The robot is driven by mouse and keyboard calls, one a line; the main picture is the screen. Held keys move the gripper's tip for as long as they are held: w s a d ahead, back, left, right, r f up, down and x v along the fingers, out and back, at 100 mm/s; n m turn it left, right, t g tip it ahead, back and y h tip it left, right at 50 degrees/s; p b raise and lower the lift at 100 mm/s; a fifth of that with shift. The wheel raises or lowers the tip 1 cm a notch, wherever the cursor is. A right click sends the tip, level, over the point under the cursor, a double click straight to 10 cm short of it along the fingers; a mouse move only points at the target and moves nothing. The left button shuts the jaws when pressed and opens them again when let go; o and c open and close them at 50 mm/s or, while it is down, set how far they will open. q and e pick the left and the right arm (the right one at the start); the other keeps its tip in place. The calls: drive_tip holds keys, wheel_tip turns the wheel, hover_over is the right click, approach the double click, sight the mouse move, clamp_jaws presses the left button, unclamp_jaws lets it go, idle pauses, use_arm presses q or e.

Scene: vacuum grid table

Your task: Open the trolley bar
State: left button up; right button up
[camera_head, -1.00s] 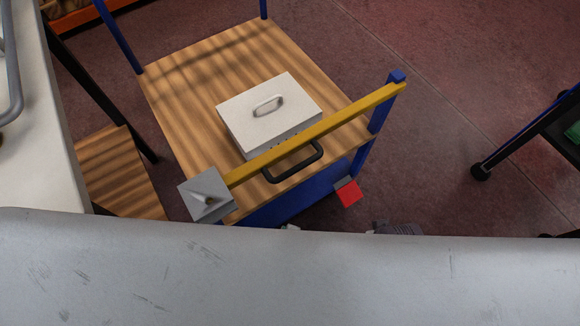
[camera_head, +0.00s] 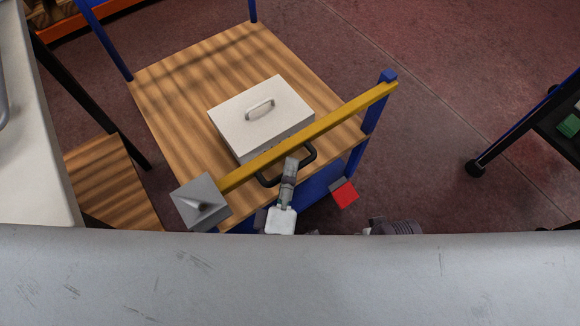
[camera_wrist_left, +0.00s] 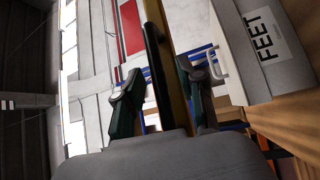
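The trolley bar (camera_head: 330,121) is yellow and lies across the trolley's near side, from a grey bracket (camera_head: 201,202) on the left to a blue post (camera_head: 379,108) on the right. A black handle (camera_head: 309,153) hangs on its near side. My left gripper (camera_head: 289,166) reaches up from below to the handle's middle. In the left wrist view, its two fingers (camera_wrist_left: 160,85) stand apart with the black handle (camera_wrist_left: 154,45) between them; contact cannot be told. The yellow bar (camera_wrist_left: 177,110) shows behind. Only a grey ribbed part, perhaps of my right gripper (camera_head: 397,228), shows at the lower edge.
A white box (camera_head: 262,115) with a handle sits on the wooden trolley deck (camera_head: 190,75). A red block (camera_head: 344,194) is at the trolley's near right corner. A white table (camera_head: 35,150) stands left, a dark cart (camera_head: 545,125) right. The floor between trolley and cart is clear.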

use_arm(q)
drive_tip(key=shift+w, duration=0.3)
clamp_jaws()
idle(0.3)
